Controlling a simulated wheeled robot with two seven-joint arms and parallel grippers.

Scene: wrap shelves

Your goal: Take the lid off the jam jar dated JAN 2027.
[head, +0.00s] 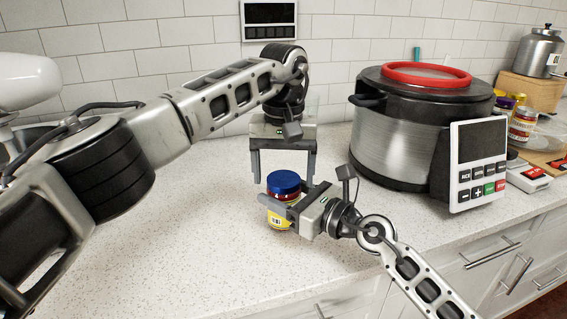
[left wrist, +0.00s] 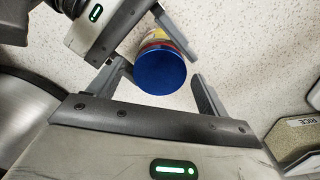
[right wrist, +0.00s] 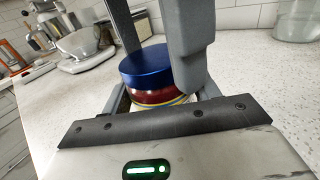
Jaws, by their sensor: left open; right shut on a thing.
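A jam jar (head: 277,218) with dark red contents, a yellow label and a blue lid (head: 283,181) stands on the counter. Its date cannot be read. My right gripper (head: 284,203) is shut on the jar's body from the right, below the lid; the right wrist view shows the lid (right wrist: 146,65) and red glass (right wrist: 158,97) between its fingers. My left gripper (head: 283,184) points down over the jar, open, with a finger on either side of the lid. In the left wrist view the lid (left wrist: 160,70) sits between the open fingers, with gaps beside it.
A large steel cooker (head: 400,145) with a red ring on top and a keypad panel (head: 478,165) stands close on the right. Several other jars (head: 522,125) stand beyond it at the far right. The counter left and in front of the jar (head: 200,240) is clear.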

